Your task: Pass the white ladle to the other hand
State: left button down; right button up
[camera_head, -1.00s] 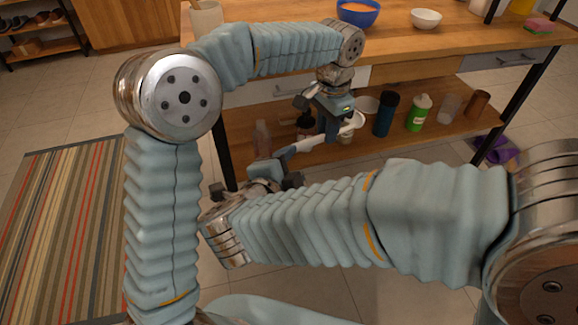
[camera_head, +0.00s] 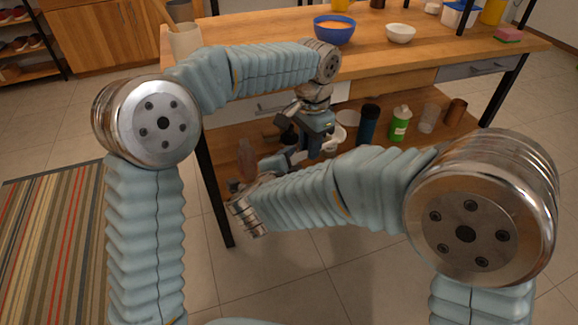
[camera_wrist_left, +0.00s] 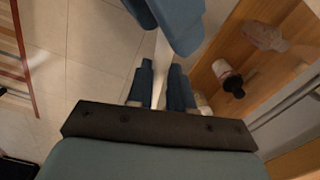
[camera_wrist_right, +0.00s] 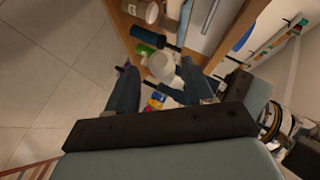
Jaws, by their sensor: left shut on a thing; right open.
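The white ladle's bowl (camera_head: 334,139) shows beside my left gripper (camera_head: 308,142) in the head view. Its white handle (camera_wrist_left: 160,68) runs between the left fingers (camera_wrist_left: 161,88) in the left wrist view, and that gripper is shut on it. My right gripper (camera_head: 277,172) is just below and left of the left one in the head view. In the right wrist view its fingers (camera_wrist_right: 155,92) are spread apart. Blue finger parts (camera_wrist_left: 172,18) lie close about the far part of the handle in the left wrist view; whether they touch it I cannot tell.
The wooden table (camera_head: 400,66) carries a blue bowl (camera_head: 334,32) and a white bowl (camera_head: 400,34). Its lower shelf holds a dark blue cup (camera_head: 368,124), a green bottle (camera_head: 401,124) and a brown cup (camera_head: 456,112). A black table leg (camera_head: 212,185) stands left of the grippers.

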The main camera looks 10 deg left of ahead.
jog(key=c, duration=0.9)
pick_arm(q)
jog(key=c, duration=0.9)
grip_release()
pick_arm(e)
grip_shut()
